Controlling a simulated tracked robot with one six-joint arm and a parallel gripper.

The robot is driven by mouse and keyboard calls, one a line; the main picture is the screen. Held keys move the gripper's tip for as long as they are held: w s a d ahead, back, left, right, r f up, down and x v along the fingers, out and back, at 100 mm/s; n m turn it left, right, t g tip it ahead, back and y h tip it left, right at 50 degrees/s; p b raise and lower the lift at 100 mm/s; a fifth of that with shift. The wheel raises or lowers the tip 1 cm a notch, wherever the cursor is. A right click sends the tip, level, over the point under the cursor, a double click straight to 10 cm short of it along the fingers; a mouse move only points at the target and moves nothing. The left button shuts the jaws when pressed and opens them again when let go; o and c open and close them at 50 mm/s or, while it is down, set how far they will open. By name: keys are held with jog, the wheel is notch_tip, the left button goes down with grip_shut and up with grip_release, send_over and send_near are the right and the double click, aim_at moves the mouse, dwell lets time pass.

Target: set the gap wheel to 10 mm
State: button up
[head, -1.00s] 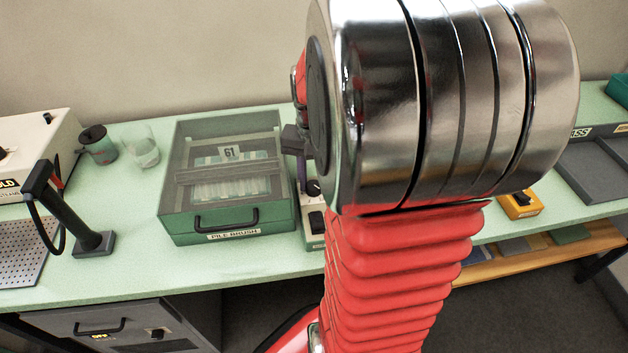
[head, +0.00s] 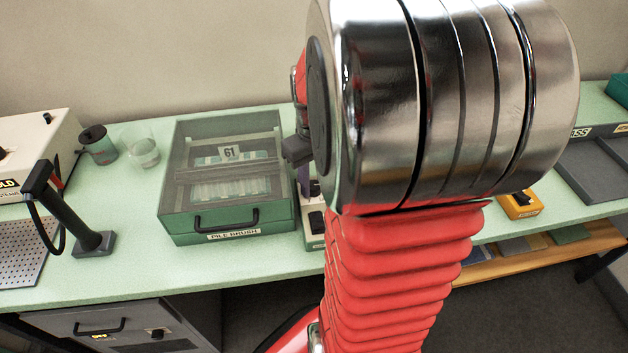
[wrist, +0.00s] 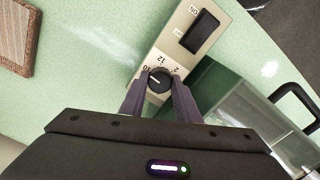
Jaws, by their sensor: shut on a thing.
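The gap wheel (wrist: 158,83) is a small round black knob on a cream control box (wrist: 172,52), with a white pointer line. Dial marks around it read like 10, 12 and 2. The pointer line slants to the upper left, toward the mark that looks like 10. My gripper (wrist: 159,80) is shut on the wheel, one dark finger on each side. In the head view the control box (head: 314,228) stands beside the pile brush case, and my gripper (head: 308,187) is partly hidden behind my arm.
The pile brush case (head: 180,220), with a clear lid and black handle, stands close left of the box. A black switch (wrist: 199,31) is on the same box. A mug (head: 98,147), a glass (head: 141,150) and a black stand (head: 92,240) are farther left. An orange box (head: 520,205) is to the right.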

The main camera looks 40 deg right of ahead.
aim_at(314, 185)
jog(key=shift+n, duration=0.4)
jog(key=o, duration=1)
jog(key=shift+o, duration=0.2)
notch_tip(314, 185, up, 14)
jog(key=shift+f, duration=0.15)
dwell(0.6)
